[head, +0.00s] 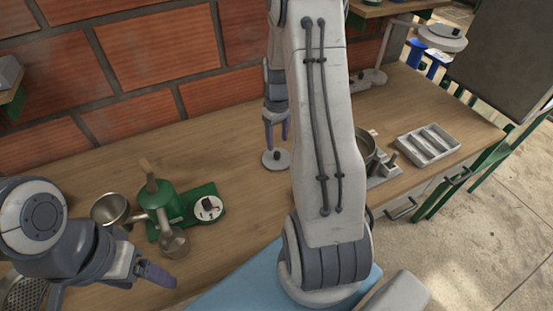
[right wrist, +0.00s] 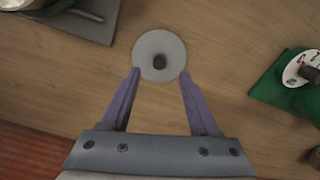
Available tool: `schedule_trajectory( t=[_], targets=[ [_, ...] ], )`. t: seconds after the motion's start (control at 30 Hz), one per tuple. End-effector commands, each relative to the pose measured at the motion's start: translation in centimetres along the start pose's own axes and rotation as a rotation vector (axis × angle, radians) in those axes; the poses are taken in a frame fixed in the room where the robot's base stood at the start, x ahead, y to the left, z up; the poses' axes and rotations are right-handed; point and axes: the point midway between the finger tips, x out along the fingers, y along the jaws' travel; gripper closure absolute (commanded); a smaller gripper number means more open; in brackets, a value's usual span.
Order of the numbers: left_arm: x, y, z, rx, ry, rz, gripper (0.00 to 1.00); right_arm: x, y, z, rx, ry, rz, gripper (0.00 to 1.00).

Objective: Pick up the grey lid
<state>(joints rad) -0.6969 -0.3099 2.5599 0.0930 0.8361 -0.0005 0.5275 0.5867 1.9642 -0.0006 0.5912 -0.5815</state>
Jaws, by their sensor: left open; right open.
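The grey lid (head: 276,160) is a flat round disc with a dark knob at its centre, lying on the wooden table near the brick wall. It also shows in the right wrist view (right wrist: 148,54). My right gripper (head: 275,142) points down over the lid, its fingers apart. In the right wrist view the open fingertips (right wrist: 160,74) flank the lid's near part, with the knob just beyond them; I cannot tell whether they touch it. My left gripper (head: 160,275) is open and empty at the table's lower left, far from the lid.
A green hand-cranked machine (head: 160,200) and a green scale (head: 206,207) stand left of the lid. A brick wall (head: 155,50) bounds the back. My arm hides the table's middle.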

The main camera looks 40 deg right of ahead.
Motion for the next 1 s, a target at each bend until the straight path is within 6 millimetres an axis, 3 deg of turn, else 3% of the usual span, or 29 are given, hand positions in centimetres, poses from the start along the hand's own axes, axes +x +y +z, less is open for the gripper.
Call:
schedule_trajectory(
  t=[0.27, 0.5, 0.8, 0.83, 0.9, 1.0],
  targets=[
    [-0.5, 0.0, 0.0, 0.0, 0.0, 0.0, 0.21, 2.4, -0.1, -0.1, 0.0, -0.002, -0.002, 0.38],
    [-1.1, 0.1, -0.1, 0.0, 0.0, 0.0, 0.21, 5.8, 0.1, -0.3, 0.0, -0.002, -0.002, 0.38],
    [-1.1, 0.1, -0.1, 0.0, 0.0, 0.0, 0.21, 6.5, 0.1, -0.4, 0.001, 0.001, 0.0, 0.38],
    [-1.1, 0.1, -0.1, 0.0, 0.0, 0.0, 0.21, 6.5, 0.1, -0.4, 0.001, 0.001, 0.0, 0.42],
    [-1.1, 0.1, -0.1, 0.0, 0.0, 0.0, 0.21, 6.5, 0.1, -0.3, 0.001, 0.001, 0.0, 0.69],
    [-1.1, 0.1, -0.1, 0.0, 0.0, 0.0, 0.21, 6.5, 0.1, -0.3, 0.001, 0.001, 0.0, 1.0]
  ],
)
